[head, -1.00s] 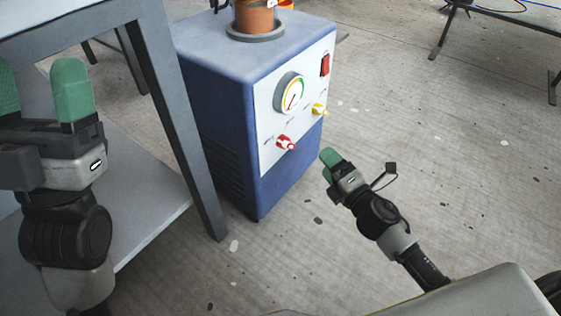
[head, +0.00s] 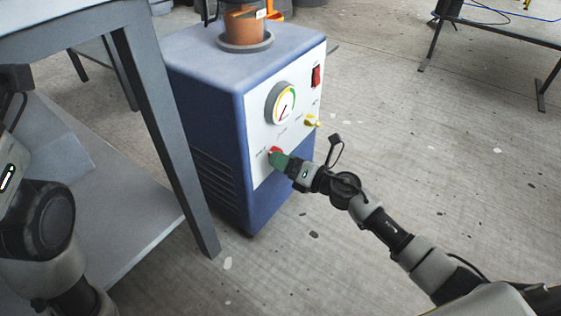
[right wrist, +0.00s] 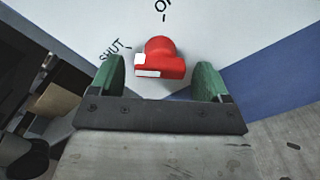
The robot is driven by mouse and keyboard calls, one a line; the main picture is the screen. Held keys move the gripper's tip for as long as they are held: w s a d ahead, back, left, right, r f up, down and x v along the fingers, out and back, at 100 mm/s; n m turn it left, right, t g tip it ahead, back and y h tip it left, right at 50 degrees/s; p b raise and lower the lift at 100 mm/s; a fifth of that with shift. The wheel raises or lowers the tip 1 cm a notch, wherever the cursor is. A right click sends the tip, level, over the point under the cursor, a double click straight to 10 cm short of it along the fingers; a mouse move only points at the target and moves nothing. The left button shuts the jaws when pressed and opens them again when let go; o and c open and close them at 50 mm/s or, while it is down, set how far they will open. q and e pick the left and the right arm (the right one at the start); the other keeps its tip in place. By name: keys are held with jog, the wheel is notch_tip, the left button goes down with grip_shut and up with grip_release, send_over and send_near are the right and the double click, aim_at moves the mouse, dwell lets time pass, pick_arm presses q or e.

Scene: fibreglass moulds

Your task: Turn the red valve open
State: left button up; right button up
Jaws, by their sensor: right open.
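The red valve (head: 275,150) is a small knob low on the white front panel of a blue machine (head: 215,130). In the right wrist view the red valve (right wrist: 160,60) sits between and just beyond the two green fingertips, with its white mark toward the "SHUT" label. My right gripper (head: 280,160) is open at the valve, with one finger on each side; it also shows in the right wrist view (right wrist: 162,85). I cannot tell whether the fingers touch the valve. My left arm is at the left edge of the head view, its fingers out of frame.
A pressure gauge (head: 281,104) is above the red valve, a yellow valve (head: 311,121) to its right and a red switch (head: 316,76) higher up. A grey table (head: 150,110) stands close on the left.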

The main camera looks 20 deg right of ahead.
jog(key=shift+w+a, duration=0.45)
jog(key=shift+w, duration=0.15)
jog(key=c, duration=0.9)
